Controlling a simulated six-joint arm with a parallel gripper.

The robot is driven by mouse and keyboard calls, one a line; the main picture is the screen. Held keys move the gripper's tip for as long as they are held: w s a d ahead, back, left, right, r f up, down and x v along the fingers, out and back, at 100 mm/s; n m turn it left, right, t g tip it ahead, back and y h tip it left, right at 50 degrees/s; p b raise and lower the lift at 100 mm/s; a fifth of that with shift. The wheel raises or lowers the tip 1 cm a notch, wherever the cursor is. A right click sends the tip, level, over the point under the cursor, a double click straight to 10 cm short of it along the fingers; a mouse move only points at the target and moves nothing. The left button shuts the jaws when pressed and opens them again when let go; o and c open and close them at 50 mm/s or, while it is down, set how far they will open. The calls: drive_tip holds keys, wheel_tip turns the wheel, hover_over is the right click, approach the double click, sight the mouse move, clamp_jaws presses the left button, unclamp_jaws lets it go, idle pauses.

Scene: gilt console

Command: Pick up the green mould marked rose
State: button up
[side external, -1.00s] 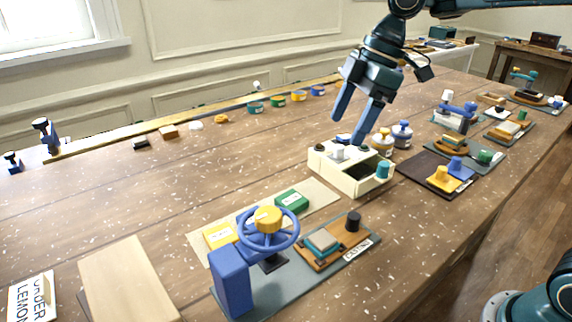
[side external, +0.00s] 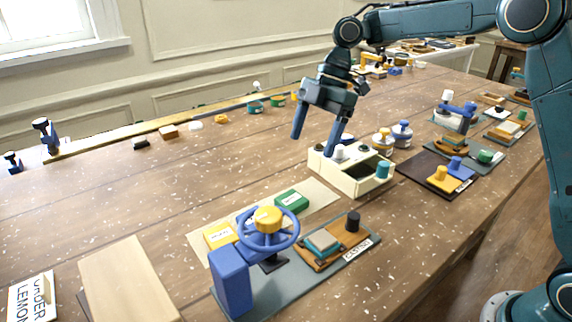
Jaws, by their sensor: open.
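A green mould (side external: 291,201) with a small white label lies on the pale mat, beside a yellow mould (side external: 220,235) with a white label. The labels are too small to read surely. My gripper (side external: 314,146) is open and empty, its two blue fingers pointing down. It is in the air behind the green mould, near the left end of the cream box.
The cream box (side external: 340,181) with knobs stands right of the green mould. A blue press with a wheel (side external: 268,238) stands in front of the moulds. A casting board (side external: 330,250) lies to its right. The table behind and left is largely clear.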

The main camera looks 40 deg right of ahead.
hover_over(292, 199)
drive_tip(key=d, duration=0.3)
drive_tip(key=shift+w+a+f, duration=0.1)
drive_tip(key=shift+f, duration=1.8)
drive_tip(key=shift+w+a+f, duration=0.1)
drive_tip(key=shift+f, duration=1.8)
drive_tip(key=shift+s, duration=0.1)
drive_tip(key=shift+x, duration=2.6)
drive_tip(key=c, duration=1.1)
drive_tip(key=shift+r, duration=0.1)
drive_tip(key=shift+r, duration=4.95)
